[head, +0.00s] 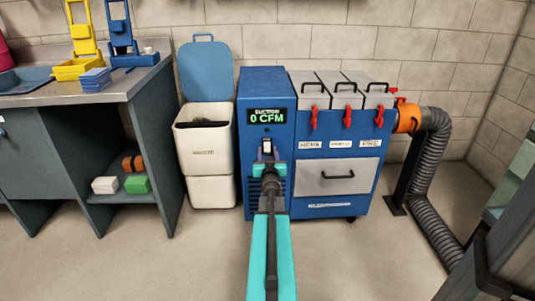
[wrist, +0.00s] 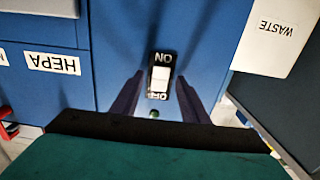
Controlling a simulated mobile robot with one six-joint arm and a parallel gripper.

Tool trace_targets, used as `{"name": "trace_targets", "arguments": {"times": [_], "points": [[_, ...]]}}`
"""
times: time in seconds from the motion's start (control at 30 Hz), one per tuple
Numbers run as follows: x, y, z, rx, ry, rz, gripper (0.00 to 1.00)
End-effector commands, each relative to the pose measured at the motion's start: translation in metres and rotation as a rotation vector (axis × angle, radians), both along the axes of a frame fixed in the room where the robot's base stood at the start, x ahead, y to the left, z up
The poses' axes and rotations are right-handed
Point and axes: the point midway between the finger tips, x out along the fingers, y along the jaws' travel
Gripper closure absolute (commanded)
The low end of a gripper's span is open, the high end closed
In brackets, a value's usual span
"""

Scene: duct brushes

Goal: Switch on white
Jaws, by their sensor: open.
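The white switch (head: 266,146) sits on the front of the blue machine (head: 255,95), below a green display (head: 267,116) reading 0 CFM. In the wrist view, which is upside down, the white rocker (wrist: 160,78) is on a black plate with ON at the picture's top and OFF at its bottom. Its exact tilt is hard to tell. My gripper (head: 268,168) is open and empty, facing the panel just below the switch in the head view. In the wrist view its dark fingers (wrist: 160,88) stand either side of the switch plate; contact cannot be told.
A small green spot (wrist: 154,114) shows beside the OFF end. A white waste bin (head: 203,150) with a raised blue lid stands left of the machine. A drawer (head: 335,177) and red latches are to the right. A grey hose (head: 425,165) runs down the right side.

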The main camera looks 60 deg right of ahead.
Motion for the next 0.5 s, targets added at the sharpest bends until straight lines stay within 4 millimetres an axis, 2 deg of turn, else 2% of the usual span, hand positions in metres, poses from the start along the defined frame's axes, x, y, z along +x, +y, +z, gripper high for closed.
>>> {"name": "trace_targets", "arguments": {"times": [0.4, 0.5], "points": [[0.0022, -0.0029, 0.0004, 0.000, 0.000, 0.000, 0.59], [0.0022, -0.0029, 0.0003, 0.001, -0.001, 0.000, 0.75]]}}
